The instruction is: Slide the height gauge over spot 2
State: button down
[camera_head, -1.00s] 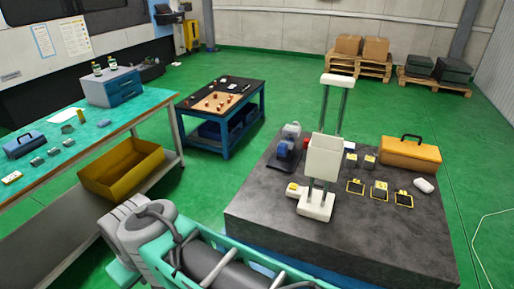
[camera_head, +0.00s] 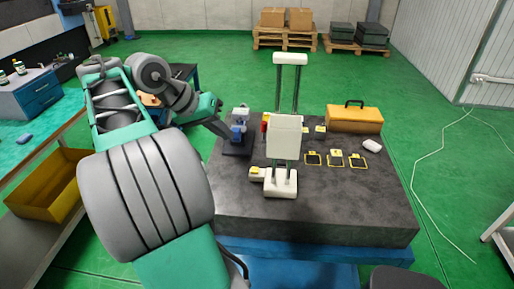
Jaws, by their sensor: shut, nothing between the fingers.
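The height gauge, which I take to be the tall cream device (camera_head: 284,140) with two upright rods, stands upright on the dark stone table (camera_head: 310,215). Its cream base (camera_head: 280,184) rests on the top. To its right lie three yellow-outlined squares in a row: left (camera_head: 313,165), middle (camera_head: 335,166) and right (camera_head: 357,167). Small tags sit at their far edges; their numbers are too small to read, so I cannot tell which is spot 2. My gripper (camera_head: 222,130) is shut and empty, small and partly hidden, left of the gauge and apart from it.
A blue and grey device on a dark plate (camera_head: 238,146) stands left of the gauge. A small cream block (camera_head: 256,174) sits beside its base. A yellow toolbox (camera_head: 354,119), a white rounded item (camera_head: 372,145) and small blocks (camera_head: 320,131) are behind and right. The front tabletop is clear.

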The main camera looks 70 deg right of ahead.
jog(key=s+d+f+b, duration=0.1)
jog(key=s+d+f, duration=0.4)
jog(key=s+f, duration=0.2)
jog(key=shift+s+d+f, duration=0.15)
jog(key=shift+s+f, duration=0.05)
jog(key=shift+f, duration=0.1)
